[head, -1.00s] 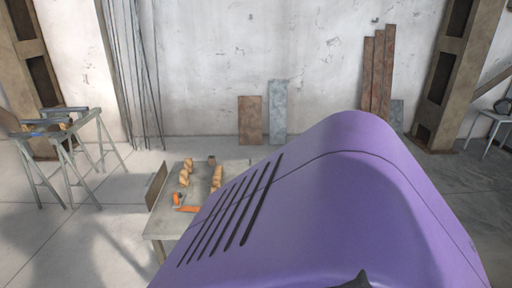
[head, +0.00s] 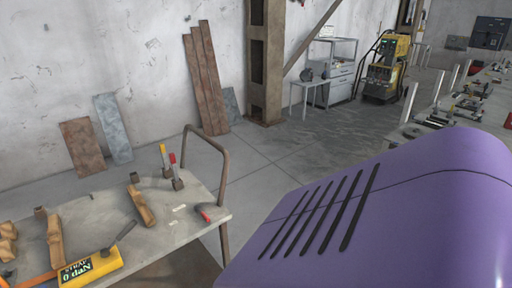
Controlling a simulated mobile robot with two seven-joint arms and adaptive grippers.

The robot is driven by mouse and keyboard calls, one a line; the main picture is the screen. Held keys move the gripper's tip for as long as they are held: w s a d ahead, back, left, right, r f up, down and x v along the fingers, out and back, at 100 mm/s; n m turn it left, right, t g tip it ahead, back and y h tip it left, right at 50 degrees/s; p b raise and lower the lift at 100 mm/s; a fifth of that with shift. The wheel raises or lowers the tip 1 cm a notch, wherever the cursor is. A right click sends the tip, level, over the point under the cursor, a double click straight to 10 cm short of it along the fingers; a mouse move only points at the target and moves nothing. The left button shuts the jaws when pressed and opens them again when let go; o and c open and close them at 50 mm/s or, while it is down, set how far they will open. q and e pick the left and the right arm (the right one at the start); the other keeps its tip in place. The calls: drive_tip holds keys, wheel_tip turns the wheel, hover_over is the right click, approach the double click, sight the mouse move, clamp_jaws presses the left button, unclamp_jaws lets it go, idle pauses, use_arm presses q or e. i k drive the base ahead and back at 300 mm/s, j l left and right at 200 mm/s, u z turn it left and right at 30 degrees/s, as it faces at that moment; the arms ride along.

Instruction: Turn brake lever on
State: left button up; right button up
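Two small upright levers stand close together on the worktable (head: 100,207) in the head view. One has a yellow handle (head: 163,151) and the other a red handle (head: 173,158). A black lever (head: 119,236) slants up beside a yellow box (head: 90,269) with a lit readout marked "STRAP 0 daN". I cannot tell which of these is the brake lever, or whether it is on. Neither of my grippers is in view.
A bent brown tube frame (head: 222,150) rises at the table's far right end. Wooden blocks (head: 141,205) and a red-and-grey item (head: 208,212) lie on the table. A yellow machine (head: 385,70) stands at the back. The floor between is clear. A purple slotted surface blocks the lower right.

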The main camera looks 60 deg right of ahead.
sight(197, 208)
drive_tip(key=z, duration=1.55)
